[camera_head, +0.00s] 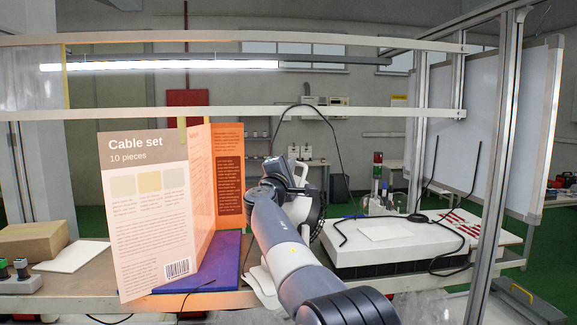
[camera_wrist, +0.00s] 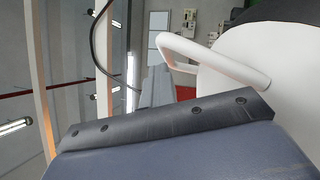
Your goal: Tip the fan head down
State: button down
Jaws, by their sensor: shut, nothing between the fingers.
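The fan (camera_head: 316,214) stands on the bench in the middle of the head view, mostly hidden behind my arm. Its dark round grille and some white housing show to the right of the arm. In the wrist view, the rounded white fan head (camera_wrist: 270,85) fills the right side, with a white loop handle (camera_wrist: 215,58) and a dark part at the top right. My gripper (camera_head: 284,172) is at the fan's upper left in the head view. It is shut and empty. In the wrist view, its dark bolted edge (camera_wrist: 165,122) lies close below the fan head; I cannot tell whether they touch.
A folded "Cable set" board (camera_head: 150,215) stands left of the arm by a blue mat (camera_head: 215,268). Right of the fan is a white-topped box (camera_head: 400,248) with black cables. Metal rails (camera_head: 300,113) cross above the bench, and an upright post (camera_head: 495,170) stands at right.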

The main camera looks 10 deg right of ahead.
jog(key=shift+f, duration=0.15)
jog(key=shift+s+f+b, duration=0.15)
jog(key=shift+s+b, duration=0.05)
jog(key=shift+b, duration=0.15)
jog(key=b+v, duration=0.5)
jog(key=v, duration=0.5)
jog(key=shift+s, duration=0.15)
jog(key=shift+a, duration=0.15)
jog(key=p+x, duration=0.2)
jog(key=x, duration=0.2)
jog(key=p+x, duration=0.3)
jog(key=x, duration=0.2)
jog(key=shift+r, duration=0.3)
jog(key=shift+p+x, duration=0.3)
jog(key=shift+x, duration=0.45)
jog(key=shift+f, duration=0.15)
